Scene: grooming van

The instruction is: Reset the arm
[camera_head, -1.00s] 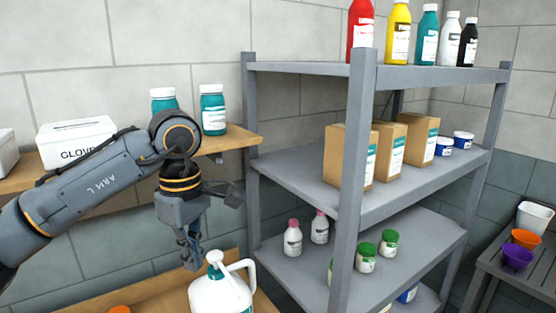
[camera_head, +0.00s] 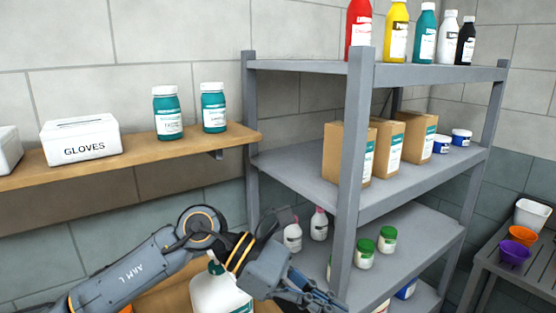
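My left arm, marked "ARM L", comes in from the lower left. Its gripper (camera_head: 318,297) is at the bottom centre, in front of the shelving unit's lower part. The fingers point right and down, and I cannot tell whether they are open or shut. Nothing is clearly seen between them. My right gripper is not in view.
A grey shelving unit (camera_head: 355,200) holds bottles, brown boxes (camera_head: 346,152) and green-lidded jars (camera_head: 365,253). A wooden wall shelf (camera_head: 125,160) carries a glove box (camera_head: 80,139) and two teal jars (camera_head: 167,112). A table (camera_head: 520,272) with bowls stands right.

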